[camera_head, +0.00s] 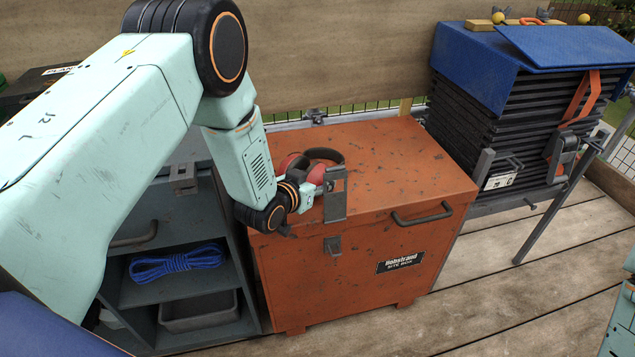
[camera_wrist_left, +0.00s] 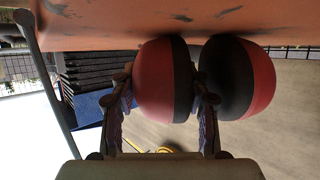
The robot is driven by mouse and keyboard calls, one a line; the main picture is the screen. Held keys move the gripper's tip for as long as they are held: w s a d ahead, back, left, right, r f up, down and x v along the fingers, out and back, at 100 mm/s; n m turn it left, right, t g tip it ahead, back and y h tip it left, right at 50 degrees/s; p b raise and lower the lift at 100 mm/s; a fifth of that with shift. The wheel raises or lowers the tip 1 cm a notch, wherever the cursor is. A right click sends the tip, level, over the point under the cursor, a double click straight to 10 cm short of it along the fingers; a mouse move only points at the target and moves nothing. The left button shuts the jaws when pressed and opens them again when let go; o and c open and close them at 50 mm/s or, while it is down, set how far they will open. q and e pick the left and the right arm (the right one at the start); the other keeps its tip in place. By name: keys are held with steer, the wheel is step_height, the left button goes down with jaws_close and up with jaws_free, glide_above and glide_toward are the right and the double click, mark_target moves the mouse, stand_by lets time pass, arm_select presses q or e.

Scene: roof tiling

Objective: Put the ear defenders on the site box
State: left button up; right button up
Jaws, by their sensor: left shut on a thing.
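The ear defenders (camera_head: 318,170) have red cups and a dark headband. They are at the top of the orange site box (camera_head: 400,165), near its left end. My left gripper (camera_head: 318,192) is at them, partly hidden by its own wrist in the head view. In the left wrist view the gripper (camera_wrist_left: 163,110) is shut on one red and black cup of the ear defenders (camera_wrist_left: 158,80); the other cup is beside it. The cups appear against or very close to the box's orange surface (camera_wrist_left: 100,25); I cannot tell whether they bear on it. My right gripper is not in view.
A grey shelf unit (camera_head: 165,300) with blue rope (camera_head: 178,262) and a grey tray (camera_head: 198,310) stands left of the box. A dark slatted stack under a blue cover (camera_head: 485,60) stands at the right. The box lid's right part is clear.

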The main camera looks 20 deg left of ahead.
arm_select(q)
steer(key=o, duration=1)
steer(key=shift+s, duration=0.1)
steer(key=shift+o, duration=0.2)
steer(key=shift+f, duration=0.1)
steer(key=shift+r, duration=0.3)
steer(key=p+v, duration=0.3)
steer(key=v, duration=0.7)
steer(key=shift+s+a+r+p, duration=0.1)
steer(key=shift+s+r+p, duration=0.1)
steer(key=shift+p, duration=0.15)
steer(key=shift+s+a+r, duration=0.1)
steer(key=shift+s+r, duration=0.05)
steer(key=shift+s, duration=0.5)
